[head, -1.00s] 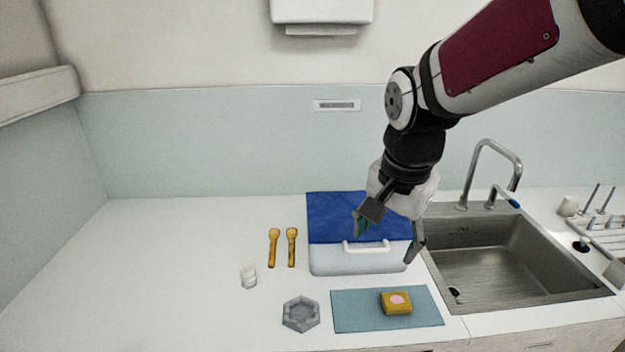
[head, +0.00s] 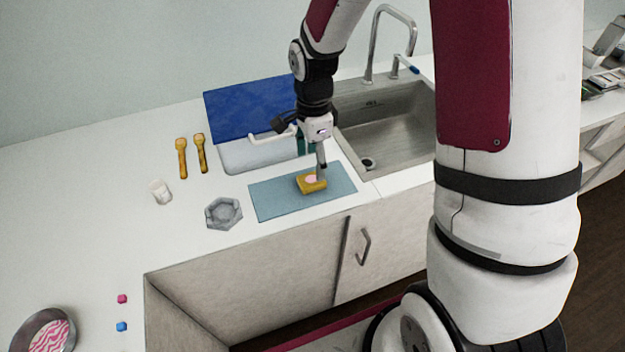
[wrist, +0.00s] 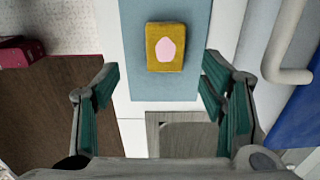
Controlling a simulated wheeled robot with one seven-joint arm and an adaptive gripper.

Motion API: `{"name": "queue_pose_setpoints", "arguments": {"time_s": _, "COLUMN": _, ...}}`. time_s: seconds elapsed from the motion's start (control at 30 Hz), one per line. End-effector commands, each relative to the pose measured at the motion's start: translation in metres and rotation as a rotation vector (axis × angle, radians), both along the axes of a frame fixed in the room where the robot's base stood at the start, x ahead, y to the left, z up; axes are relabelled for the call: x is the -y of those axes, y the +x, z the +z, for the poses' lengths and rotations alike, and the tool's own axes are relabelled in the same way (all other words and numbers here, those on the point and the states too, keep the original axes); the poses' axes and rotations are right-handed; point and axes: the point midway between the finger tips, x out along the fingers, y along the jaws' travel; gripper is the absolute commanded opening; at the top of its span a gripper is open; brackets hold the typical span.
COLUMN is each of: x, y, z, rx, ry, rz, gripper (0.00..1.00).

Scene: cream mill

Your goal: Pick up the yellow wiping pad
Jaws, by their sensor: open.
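The yellow wiping pad (head: 311,184) lies on a blue-grey mat (head: 270,201) near the counter's front edge. It has a pink patch on top. My gripper (head: 311,160) is above the mat, just behind and over the pad in the head view, with one finger in front of part of it. In the wrist view the pad (wrist: 165,47) lies ahead of the open fingers (wrist: 162,90), roughly centred between them, with nothing held. The pad and the fingers look apart in the wrist view.
A white-handled box with a blue lid (head: 245,106) stands behind the mat. The sink (head: 390,125) is to the right. A grey hexagonal dish (head: 223,213), a white cup (head: 160,191) and two yellow utensils (head: 190,157) are to the left. A bowl (head: 48,330) stands at lower left.

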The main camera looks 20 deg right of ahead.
Motion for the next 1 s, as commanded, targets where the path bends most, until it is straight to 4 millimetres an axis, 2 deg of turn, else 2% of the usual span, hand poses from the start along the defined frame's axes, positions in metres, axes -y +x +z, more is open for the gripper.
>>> {"name": "queue_pose_setpoints", "arguments": {"time_s": 0.1, "x": 0.0, "y": -0.001, "z": -0.013, "rx": -0.002, "ry": 0.0, "rz": 0.002, "gripper": 0.65}}
{"name": "queue_pose_setpoints", "arguments": {"time_s": 0.37, "x": 0.0, "y": 0.001, "z": -0.029, "rx": -0.002, "ry": 0.0, "rz": 0.002, "gripper": 0.65}}
{"name": "queue_pose_setpoints", "arguments": {"time_s": 0.67, "x": -0.001, "y": 0.006, "z": -0.064, "rx": -0.002, "ry": 0.0, "rz": 0.002, "gripper": 0.65}}
{"name": "queue_pose_setpoints", "arguments": {"time_s": 1.0, "x": -0.001, "y": 0.007, "z": -0.07, "rx": 0.001, "ry": 0.0, "rz": 0.002, "gripper": 0.65}}
